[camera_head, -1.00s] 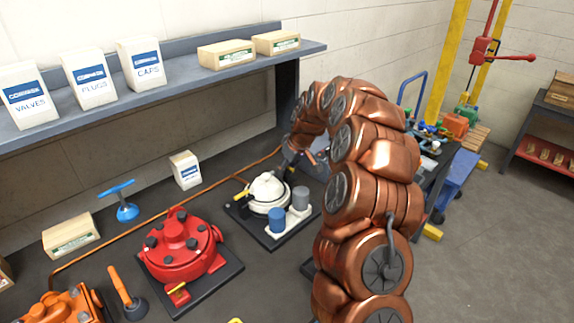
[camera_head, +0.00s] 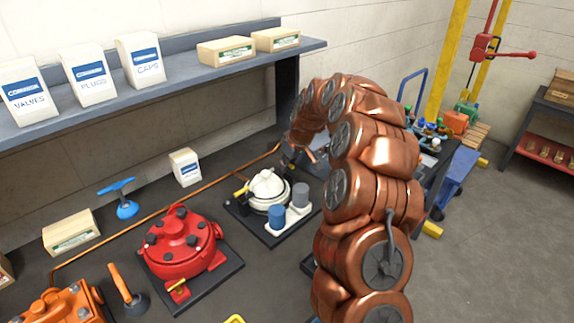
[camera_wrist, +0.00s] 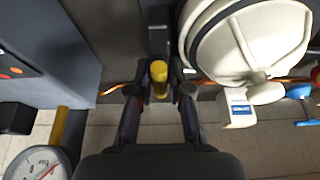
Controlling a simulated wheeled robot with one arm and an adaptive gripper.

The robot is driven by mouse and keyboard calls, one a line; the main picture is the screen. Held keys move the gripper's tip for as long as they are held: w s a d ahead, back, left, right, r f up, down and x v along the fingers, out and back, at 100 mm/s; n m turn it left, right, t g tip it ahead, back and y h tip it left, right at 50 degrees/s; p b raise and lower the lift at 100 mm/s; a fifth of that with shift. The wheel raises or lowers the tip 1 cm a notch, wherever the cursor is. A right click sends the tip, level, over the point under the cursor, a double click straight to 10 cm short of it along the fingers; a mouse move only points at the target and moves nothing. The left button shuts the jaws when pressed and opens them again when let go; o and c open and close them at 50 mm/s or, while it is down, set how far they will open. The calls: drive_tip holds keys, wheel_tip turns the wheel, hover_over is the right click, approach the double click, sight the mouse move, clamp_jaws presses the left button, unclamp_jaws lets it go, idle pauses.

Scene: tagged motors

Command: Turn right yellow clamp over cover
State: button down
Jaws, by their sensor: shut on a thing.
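The white cover (camera_head: 268,187) sits on a round white motor housing on a dark base plate in the head view. It also fills the upper right of the wrist view (camera_wrist: 255,38). The right yellow clamp (camera_wrist: 158,72) shows in the wrist view as a yellow handle left of the cover, between my fingertips. My gripper (camera_wrist: 160,92) is shut on this clamp. In the head view my gripper is mostly hidden behind my copper arm, at the motor's far right. Another yellow clamp (camera_head: 241,190) is at the left of the cover.
A blue cylinder (camera_head: 277,217) and a grey cylinder (camera_head: 300,195) stand in front of the white motor. A red motor (camera_head: 180,245) is to its left. A small white box (camera_head: 185,167) stands behind, below a grey shelf (camera_head: 215,72). A gauge (camera_wrist: 38,165) shows lower left in the wrist view.

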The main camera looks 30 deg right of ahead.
drive_tip(key=shift+f+m+b, duration=0.1)
drive_tip(key=shift+m+b, duration=0.2)
drive_tip(key=shift+b, duration=0.1)
drive_tip(key=m+b, duration=0.1)
drive_tip(key=b, duration=0.1)
drive_tip(key=m+h+b, duration=0.1)
drive_tip(key=m+b, duration=0.1)
drive_tip(key=shift+d+f+m+h+b, duration=0.15)
drive_tip(key=shift+m+h+b, duration=0.15)
drive_tip(key=shift+b, duration=0.1)
drive_tip(key=m+h+b, duration=0.1)
drive_tip(key=m+b, duration=0.3)
drive_tip(key=b, duration=0.1)
drive_tip(key=shift+w+m+h, duration=0.1)
drive_tip(key=shift+m+h, duration=0.2)
drive_tip(key=shift+h, duration=0.1)
drive_tip(key=m+b, duration=0.2)
drive_tip(key=m+g+h+b, duration=0.1)
drive_tip(key=m+b, duration=0.1)
drive_tip(key=m, duration=0.1)
drive_tip(key=shift+h+b, duration=0.3)
drive_tip(key=shift+d+r+m+g+h+b, duration=0.15)
drive_tip(key=shift+m+g+b, duration=0.35)
drive_tip(key=shift+m, duration=0.55)
drive_tip(key=shift+a+r+m+g+h+b, duration=0.2)
drive_tip(key=shift+m+g+b, duration=0.25)
drive_tip(key=shift+m, duration=0.6)
drive_tip(key=shift+s, duration=0.2)
drive_tip(key=c, duration=1.1)
unclamp_jaws()
